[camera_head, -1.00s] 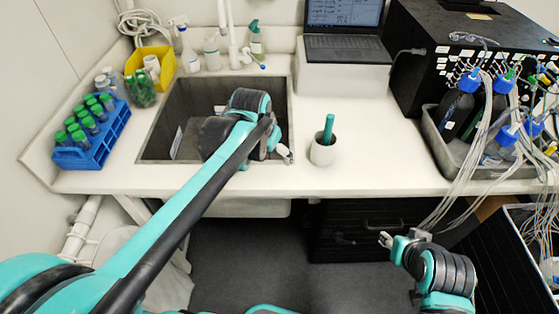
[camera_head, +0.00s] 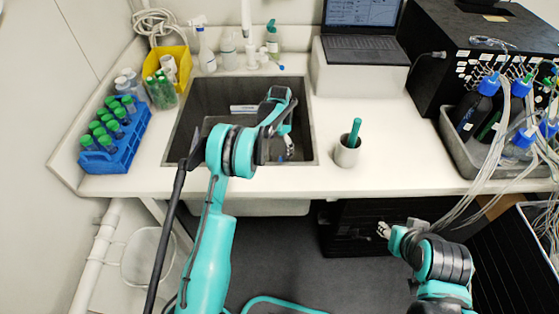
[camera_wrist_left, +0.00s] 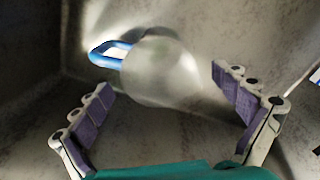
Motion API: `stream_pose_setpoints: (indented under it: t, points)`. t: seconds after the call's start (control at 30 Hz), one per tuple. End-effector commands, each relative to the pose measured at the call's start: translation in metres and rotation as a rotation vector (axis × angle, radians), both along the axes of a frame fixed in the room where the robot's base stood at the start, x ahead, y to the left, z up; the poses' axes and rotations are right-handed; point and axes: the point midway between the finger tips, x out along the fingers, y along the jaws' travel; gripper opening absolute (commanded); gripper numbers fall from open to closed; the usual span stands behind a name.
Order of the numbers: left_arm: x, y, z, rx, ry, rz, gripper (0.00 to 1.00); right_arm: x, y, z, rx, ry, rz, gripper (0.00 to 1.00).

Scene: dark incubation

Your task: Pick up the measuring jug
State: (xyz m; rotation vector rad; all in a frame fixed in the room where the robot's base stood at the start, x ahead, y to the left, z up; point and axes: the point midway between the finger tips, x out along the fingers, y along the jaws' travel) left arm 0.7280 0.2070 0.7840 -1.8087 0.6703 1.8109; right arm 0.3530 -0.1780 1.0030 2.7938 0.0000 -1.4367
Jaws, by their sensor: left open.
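The measuring jug (camera_wrist_left: 165,70) shows in the left wrist view as a pale, translucent round body with a blue loop handle on its left. It lies in the grey sink (camera_head: 180,150). I cannot make it out surely in the head view, where my arm covers part of the sink. My left gripper (camera_head: 288,148) is over the right part of the sink. In the left wrist view its fingers (camera_wrist_left: 162,82) are wide apart, with the jug beyond and between them, apparently not touched. My right gripper (camera_head: 384,230) is low in front of the counter, too small to read.
A white cup with a green-handled tool (camera_head: 347,152) stands right of the sink. A blue tube rack (camera_head: 118,148) and a yellow bin (camera_head: 172,66) stand left. The faucet (camera_head: 246,30) and bottles line the back.

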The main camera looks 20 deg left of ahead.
Motion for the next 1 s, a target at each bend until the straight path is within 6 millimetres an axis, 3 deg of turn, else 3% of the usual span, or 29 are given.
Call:
stream_pose_setpoints:
  t: [0.5, 0.73, 0.77, 0.97, 1.0]
  points:
    - [-0.005, 0.003, -0.067, 0.000, -0.001, 0.001, 0.98, 0.000, 0.000, -0.033, 0.000, 0.000, 0.000, 0.40]
    - [-0.005, 0.003, -0.068, 0.000, -0.001, 0.001, 0.98, 0.000, 0.000, -0.031, 0.000, 0.000, 0.000, 0.40]
    - [-0.005, 0.003, -0.068, 0.000, -0.001, 0.001, 0.96, 0.000, 0.000, -0.031, 0.000, 0.000, 0.000, 0.40]
    - [-0.005, 0.003, -0.068, 0.000, -0.001, 0.001, 0.43, 0.000, 0.000, -0.031, 0.000, 0.000, 0.000, 0.40]
    - [-0.005, 0.003, -0.068, 0.000, -0.001, 0.001, 0.43, 0.000, 0.000, -0.031, 0.000, 0.000, 0.000, 0.40]
